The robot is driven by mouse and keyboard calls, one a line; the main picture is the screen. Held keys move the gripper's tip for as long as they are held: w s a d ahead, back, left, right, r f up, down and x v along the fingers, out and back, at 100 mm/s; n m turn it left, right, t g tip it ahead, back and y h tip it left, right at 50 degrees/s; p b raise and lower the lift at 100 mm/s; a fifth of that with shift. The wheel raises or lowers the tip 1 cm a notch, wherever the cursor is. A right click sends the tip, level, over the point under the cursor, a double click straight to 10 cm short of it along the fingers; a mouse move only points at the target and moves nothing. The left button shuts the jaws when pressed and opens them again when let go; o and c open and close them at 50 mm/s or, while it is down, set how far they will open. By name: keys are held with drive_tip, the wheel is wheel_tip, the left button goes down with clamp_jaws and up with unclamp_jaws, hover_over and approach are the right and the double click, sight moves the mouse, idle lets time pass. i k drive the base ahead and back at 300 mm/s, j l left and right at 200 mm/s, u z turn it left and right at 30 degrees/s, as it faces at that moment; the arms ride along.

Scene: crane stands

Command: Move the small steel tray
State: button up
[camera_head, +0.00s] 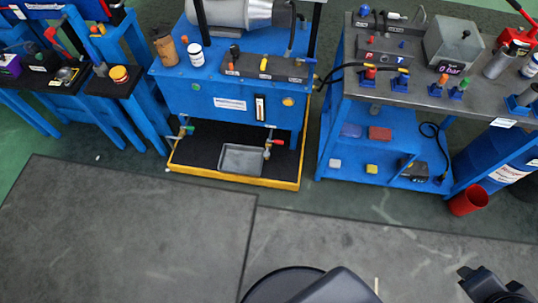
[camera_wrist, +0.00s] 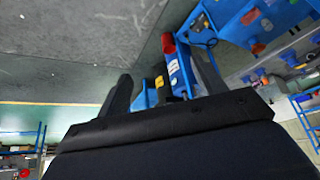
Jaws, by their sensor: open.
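The small steel tray (camera_head: 241,159) is a shallow grey rectangular tray in the head view. It lies in the yellow-rimmed drip pan (camera_head: 235,179) under the blue hydraulic unit, between two small taps. My gripper (camera_wrist: 160,88) shows in the wrist view with its two dark fingers spread and nothing between them. In the head view a dark part of my arm shows at the bottom right, well apart from the tray. I cannot make out the tray in the wrist view.
A blue trolley (camera_head: 328,175) with a lower shelf stands right of the pan. A red cup (camera_head: 468,201) sits on the floor at its right. A blue workbench (camera_head: 110,120) stands left. Grey floor mats (camera_head: 130,235) in front are clear.

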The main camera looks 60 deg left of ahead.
sight(234, 159)
drive_tip(key=u, duration=2.5)
